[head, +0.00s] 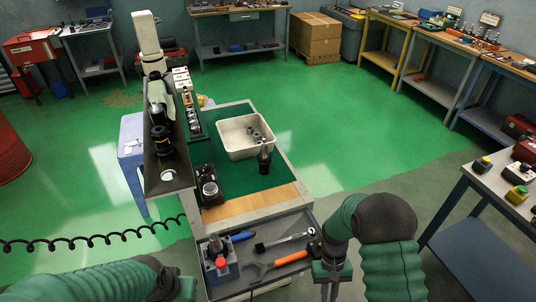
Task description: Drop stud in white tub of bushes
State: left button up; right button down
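The white tub (232,130) stands on the green-topped cart, with several small grey bushes (254,137) inside. A dark upright cylindrical piece (264,160) stands at the tub's near right corner, against or just in front of its wall. I cannot tell for sure whether it is the stud. My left gripper (184,290) is low at the bottom edge, left of the cart's front tray and far from the tub. My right gripper (331,283) hangs at the tray's right side, apart from the tub. The fingers of both are too unclear to read, and nothing held is visible.
The front tray (240,281) holds a blue block with a red knob (221,262), an orange-handled tool (282,260) and other tools. A dark tilted holder (167,176) rises along the cart's left side. A black gauge-like part (209,189) sits near the wooden strip (255,204).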

aim_at(250, 142)
jog(key=l+z, duration=0.1)
jog(key=z, duration=0.7)
jog(key=i+z, duration=0.1)
jog(key=z, duration=0.3)
jog(key=l+z, duration=0.1)
jog(key=z, duration=0.35)
jog(key=i+z, duration=0.15)
jog(key=z, duration=0.25)
jog(key=i+u, duration=0.35)
jog(key=i, duration=0.15)
jog(key=i+u, duration=0.3)
jog(key=i, duration=0.25)
jog(key=i+l+u, duration=0.2)
jog(key=i+u, duration=0.15)
jog(key=i, duration=0.15)
jog(key=i+l+u, duration=0.35)
jog(key=i, duration=0.15)
jog(key=i+j+u, duration=0.2)
jog(key=i+u, duration=0.2)
jog(key=i, duration=0.3)
jog(key=i+u, duration=0.4)
jog(key=i, duration=0.35)
jog(key=i+l+u, duration=0.3)
jog(key=i+u, duration=0.15)
jog(key=i, duration=0.25)
jog(key=i+l+u, duration=0.1)
jog(key=u, duration=2.3)
jog(key=i+l, duration=0.05)
jog(key=l, duration=0.1)
